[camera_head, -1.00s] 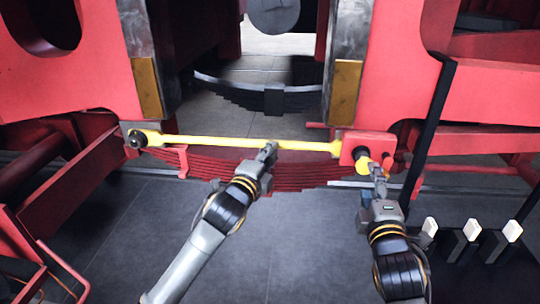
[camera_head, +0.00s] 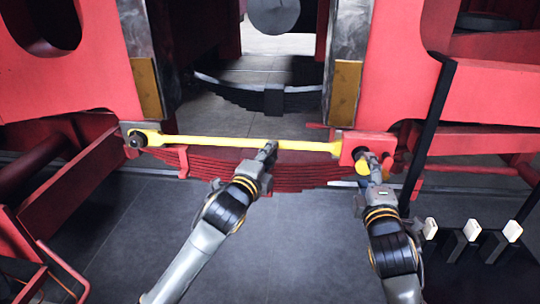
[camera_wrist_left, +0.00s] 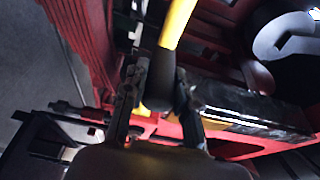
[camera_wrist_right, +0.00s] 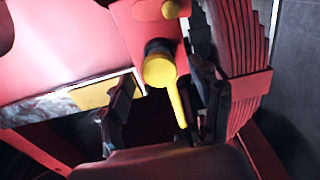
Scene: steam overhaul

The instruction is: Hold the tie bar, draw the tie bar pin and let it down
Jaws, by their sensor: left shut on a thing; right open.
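The yellow tie bar (camera_head: 215,142) spans level across the gap between the two red frame sides. My left gripper (camera_head: 268,147) is shut on it right of its middle; in the left wrist view the bar (camera_wrist_left: 178,22) runs between the fingers (camera_wrist_left: 157,92). The tie bar pin (camera_head: 362,166), with a yellow head, sits at the red block (camera_head: 366,142) at the bar's right end. My right gripper (camera_head: 372,168) is open at the pin. In the right wrist view the pin's yellow head and handle (camera_wrist_right: 160,72) lie between the open fingers (camera_wrist_right: 163,100); I see no finger contact.
A red leaf spring (camera_head: 240,170) lies just below and behind the bar. A black upright post (camera_head: 432,125) stands close right of my right gripper. A dark rack with white-topped pieces (camera_head: 471,230) is at lower right. Grey floor is clear between my arms.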

